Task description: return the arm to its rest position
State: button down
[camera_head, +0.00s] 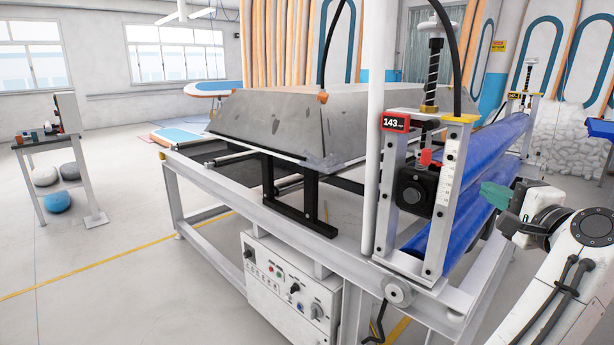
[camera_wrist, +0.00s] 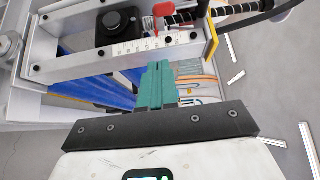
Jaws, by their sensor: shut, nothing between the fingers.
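My gripper (camera_head: 495,195) is at the right of the head view, at the end of my white arm. Its green fingers are shut together with nothing between them. They also show in the wrist view (camera_wrist: 157,85), pointing toward the roller machine. The gripper is beside the right end frame (camera_head: 452,190) of that machine, in front of its blue rollers (camera_head: 490,150). I cannot tell whether the fingers touch the frame.
A small shelf (camera_head: 60,150) stands left.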

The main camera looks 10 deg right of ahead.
jog(key=s+a+f+n+g+p, duration=0.15)
jog(key=s+f+n+g, duration=0.4)
jog(key=f, duration=0.65)
jog(key=s+a+f+n+g+p, duration=0.1)
jog(key=s+a+f+n+g, duration=0.25)
jog(key=s+f, duration=0.65)
jog(key=s+a+f+n+g+p, duration=0.1)
jog(key=s+a+f+n+g, duration=0.2)
jog(key=s+f, duration=0.6)
jog(key=s+a+f+n+g+p, duration=0.1)
jog(key=s+a+f+n+g, duration=0.3)
jog(key=s+f, duration=0.5)
jog(key=s+n+g, duration=0.1)
jog(key=s, duration=0.5)
jog(key=shift+s+f+h, duration=0.2)
jog(key=shift+f+h, duration=0.05)
jog(key=shift+h, duration=0.15)
